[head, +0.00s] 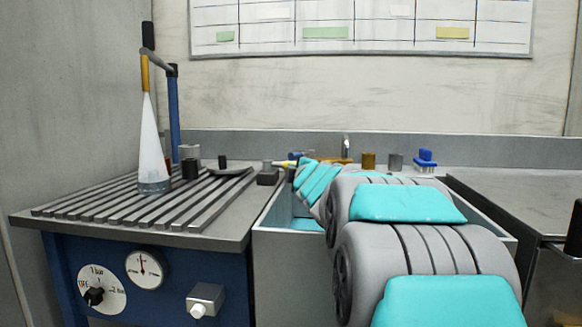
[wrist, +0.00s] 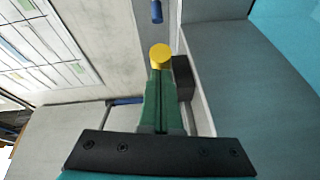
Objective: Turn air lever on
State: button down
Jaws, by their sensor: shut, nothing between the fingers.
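My gripper (wrist: 160,78) has green fingers pressed together in the wrist view, with nothing between them. A round yellow end (wrist: 160,55) shows right at the fingertips; I cannot tell whether they touch it. A small blue handle (wrist: 156,11) lies beyond it at the top edge. In the head view, a small blue part (head: 295,156) sits near the far end of my arm by the back ledge, and my fingers are mostly hidden there. No part is clearly marked as the air lever, so I cannot tell its position.
A slatted bench (head: 60,212) stands at left, with a white cone (head: 150,140) and a blue post (head: 174,115). My arm reaches over a grey basin (head: 275,255). A black block (head: 267,178) sits nearby.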

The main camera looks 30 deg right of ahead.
jog(key=shift+d, duration=0.55)
jog(key=shift+a, duration=0.1)
jog(key=s+a+r, duration=0.1)
jog(key=s+r, duration=0.1)
jog(key=s, duration=0.9)
jog(key=shift+s+p, duration=0.2)
jog(key=shift+p, duration=0.2)
jog(key=shift+f, duration=0.1)
dwell(0.5)
